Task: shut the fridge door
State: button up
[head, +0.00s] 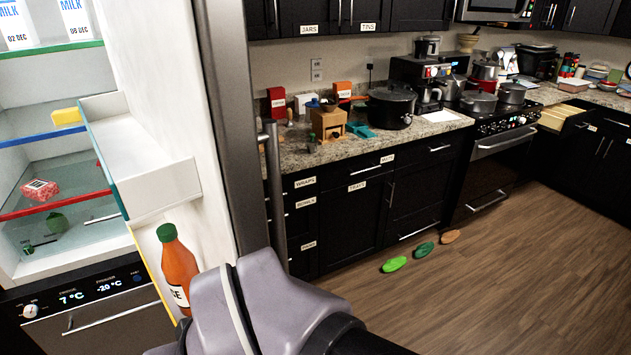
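The fridge door (170,60) stands open at the left. Its white inner side faces me and its steel edge (232,110) runs up the picture. The door's handle (275,200) shows on the far side of that edge. The open fridge interior (55,110) is at the far left. A white door bin (150,165) sticks out from the door, and an orange sauce bottle (178,265) stands below it. A grey part of my arm crosses the bottom centre in front of the door and hides its lower part. My gripper's fingers are not visible.
Inside the fridge are milk cartons (75,18) and a red meat pack (40,190). A cluttered counter (310,155) stands behind the door.

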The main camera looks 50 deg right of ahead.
aim_at(177, 143)
jog(key=k+l, duration=0.25)
jog(key=l, duration=0.2)
jog(key=k+l+u, duration=0.1)
jog(key=k+l, duration=0.2)
jog(key=l, duration=0.15)
jog(key=k+l, duration=0.3)
jog(key=i+l+u, duration=0.25)
jog(key=k, duration=0.1)
